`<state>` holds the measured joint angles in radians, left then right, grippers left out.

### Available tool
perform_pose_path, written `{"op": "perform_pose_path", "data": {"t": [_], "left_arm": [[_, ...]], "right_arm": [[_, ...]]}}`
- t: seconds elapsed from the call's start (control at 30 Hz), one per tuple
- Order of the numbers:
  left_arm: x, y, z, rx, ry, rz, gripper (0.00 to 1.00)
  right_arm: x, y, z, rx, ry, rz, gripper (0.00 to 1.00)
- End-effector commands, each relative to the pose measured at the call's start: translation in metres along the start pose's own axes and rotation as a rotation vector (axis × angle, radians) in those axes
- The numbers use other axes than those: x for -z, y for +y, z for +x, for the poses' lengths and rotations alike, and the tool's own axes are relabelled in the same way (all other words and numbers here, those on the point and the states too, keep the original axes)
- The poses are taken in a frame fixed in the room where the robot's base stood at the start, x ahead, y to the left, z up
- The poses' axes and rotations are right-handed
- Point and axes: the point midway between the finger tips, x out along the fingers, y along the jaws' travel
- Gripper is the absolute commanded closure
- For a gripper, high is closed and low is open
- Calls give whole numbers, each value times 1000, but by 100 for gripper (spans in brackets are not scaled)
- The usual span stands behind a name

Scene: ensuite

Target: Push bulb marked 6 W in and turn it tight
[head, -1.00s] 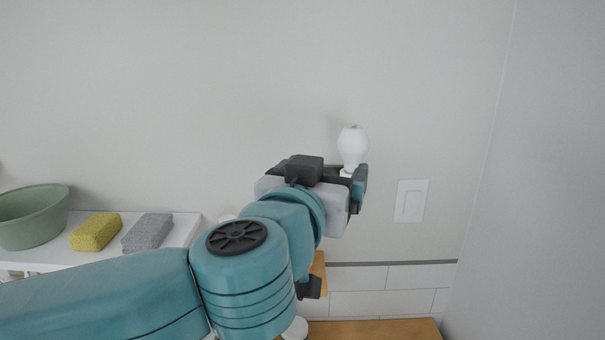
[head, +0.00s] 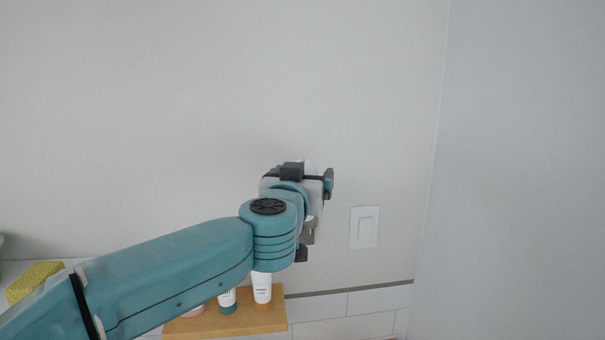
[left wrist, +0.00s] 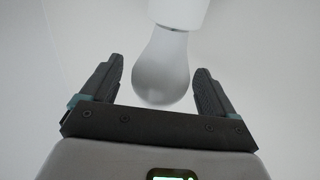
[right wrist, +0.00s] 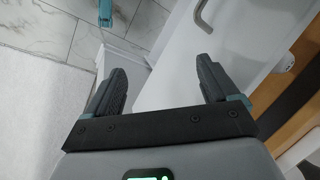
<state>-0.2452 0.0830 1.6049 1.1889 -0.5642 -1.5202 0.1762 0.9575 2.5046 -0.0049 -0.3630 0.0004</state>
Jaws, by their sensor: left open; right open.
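The white bulb (left wrist: 163,72) hangs from a white socket-like piece (left wrist: 180,12) at the top of the left wrist view. Its round end lies between the two fingers of my left gripper (left wrist: 158,85), with a gap on both sides. My left gripper (head: 312,180) is open and held out towards the wall in the head view, where it hides most of the bulb (head: 309,165). No 6 W marking can be read. My right gripper (right wrist: 163,80) is open and empty in its wrist view.
A wooden shelf (head: 205,323) with tubes (head: 262,288) stands below my left arm. A wall switch (head: 364,227) is right of the gripper, and a side wall closes off the right. A yellow sponge (head: 33,279) lies at the left. The right wrist view shows a white handled front (right wrist: 232,50).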

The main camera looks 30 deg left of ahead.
Motion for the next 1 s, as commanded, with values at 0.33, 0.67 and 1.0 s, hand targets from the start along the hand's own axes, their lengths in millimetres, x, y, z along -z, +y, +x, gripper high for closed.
{"op": "perform_pose_path", "data": {"t": [0.33,0.67,1.0], "left_arm": [[0,-1,7,-1,0,0,12],[0,-1,7,-4,0,0,72],[-2,-3,8,-282,0,-8,72]], "right_arm": [[0,0,-1,0,0,0,12],[0,0,-1,0,0,0,12],[0,1,3,0,0,0,12]]}}
